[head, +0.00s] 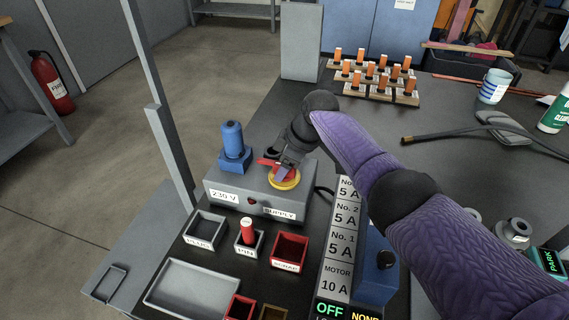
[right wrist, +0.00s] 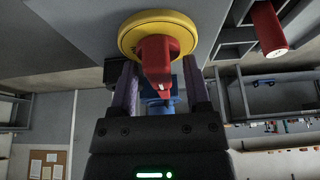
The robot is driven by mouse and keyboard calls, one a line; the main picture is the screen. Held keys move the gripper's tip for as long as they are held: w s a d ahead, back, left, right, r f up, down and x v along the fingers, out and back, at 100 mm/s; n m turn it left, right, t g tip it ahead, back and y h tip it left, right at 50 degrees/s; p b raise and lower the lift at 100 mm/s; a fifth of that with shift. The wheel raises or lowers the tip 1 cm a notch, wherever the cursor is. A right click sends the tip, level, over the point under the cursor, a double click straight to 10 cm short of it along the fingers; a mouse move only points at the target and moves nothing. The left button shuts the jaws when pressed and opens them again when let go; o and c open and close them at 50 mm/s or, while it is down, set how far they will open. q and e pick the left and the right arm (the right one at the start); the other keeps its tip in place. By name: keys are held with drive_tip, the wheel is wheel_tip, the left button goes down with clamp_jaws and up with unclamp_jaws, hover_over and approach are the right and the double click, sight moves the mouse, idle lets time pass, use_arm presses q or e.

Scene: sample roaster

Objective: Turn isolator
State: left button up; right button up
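The isolator is a red handle (head: 268,163) on a round yellow disc (head: 285,180), on top of the grey supply box (head: 235,192) marked 230 V. My right gripper (head: 281,164) is at the handle. In the right wrist view, the red handle (right wrist: 156,62) stands out from the yellow disc (right wrist: 157,27), and the two fingers (right wrist: 163,92) are on either side of it. They look apart, with a gap showing beside the handle, so the gripper appears open around it. My left gripper is not in view.
A blue plug-like piece (head: 233,145) stands on the box just left of the isolator. In front are small trays, including a red one (head: 289,250) and one with a red pin (head: 247,232). A label strip (head: 343,232) and a rack of orange-topped pieces (head: 375,80) are nearby.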

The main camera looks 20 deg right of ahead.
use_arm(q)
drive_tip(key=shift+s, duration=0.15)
use_arm(e)
drive_tip(key=shift+r, duration=0.1)
use_arm(q)
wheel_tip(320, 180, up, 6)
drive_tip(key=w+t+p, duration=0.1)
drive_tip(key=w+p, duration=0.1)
drive_tip(key=p, duration=0.4)
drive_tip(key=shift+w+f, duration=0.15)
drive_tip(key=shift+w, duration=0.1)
use_arm(e)
drive_tip(key=v, duration=0.9)
drive_tip(key=shift+d+r, duration=0.2)
drive_tip(key=shift+r, duration=0.1)
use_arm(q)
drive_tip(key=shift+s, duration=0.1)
use_arm(e)
drive_tip(key=shift+s, duration=0.15)
